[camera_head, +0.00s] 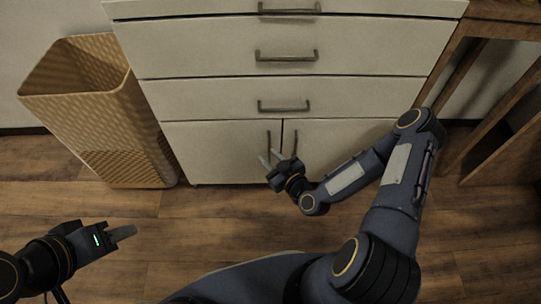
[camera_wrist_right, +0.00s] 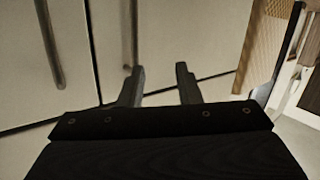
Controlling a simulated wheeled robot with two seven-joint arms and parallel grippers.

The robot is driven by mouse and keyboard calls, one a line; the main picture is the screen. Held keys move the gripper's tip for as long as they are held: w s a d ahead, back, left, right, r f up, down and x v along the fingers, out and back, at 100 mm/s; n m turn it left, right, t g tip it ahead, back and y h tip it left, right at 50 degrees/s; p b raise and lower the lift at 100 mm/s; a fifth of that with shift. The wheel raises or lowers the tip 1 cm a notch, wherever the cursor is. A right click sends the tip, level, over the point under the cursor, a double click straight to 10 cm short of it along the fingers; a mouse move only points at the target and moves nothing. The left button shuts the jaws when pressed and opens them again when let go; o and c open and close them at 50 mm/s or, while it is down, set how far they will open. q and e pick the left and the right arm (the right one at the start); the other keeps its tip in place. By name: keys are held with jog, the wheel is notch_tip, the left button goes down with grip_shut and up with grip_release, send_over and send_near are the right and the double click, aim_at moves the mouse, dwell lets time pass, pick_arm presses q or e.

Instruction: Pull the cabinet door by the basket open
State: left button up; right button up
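The pale cabinet's left lower door (camera_head: 215,152) stands beside the basket and looks shut, with an upright dark handle (camera_head: 269,140) near the centre seam. The right lower door (camera_head: 335,140) also looks shut. My right gripper (camera_head: 270,158) is open and empty in front of the left door, near the lower end of its handle. In the right wrist view, the open fingers (camera_wrist_right: 160,72) point at the door, and the left door's handle (camera_wrist_right: 128,35) shows just left of them, not clearly between them. My left gripper (camera_head: 122,233) is low at the left, away from the cabinet; its finger gap is unclear.
The tall woven basket (camera_head: 100,110) stands close to the cabinet's left side; its wall also shows in the right wrist view (camera_wrist_right: 266,42). Several drawers with bar handles (camera_head: 285,107) are above the doors. A wooden frame (camera_head: 500,135) stands at the right. The floor in front is clear.

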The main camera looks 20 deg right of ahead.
notch_tip(320, 180, down, 3)
jog(key=s+m+t+h, duration=0.3)
jog(key=m+h, duration=0.2)
jog(key=w+d+m+h+b, duration=0.1)
jog(key=w+b, duration=0.2)
jog(key=w, duration=0.4)
jog(key=shift+w+f, duration=0.2)
jog(key=shift+c, duration=0.3)
grip_shut()
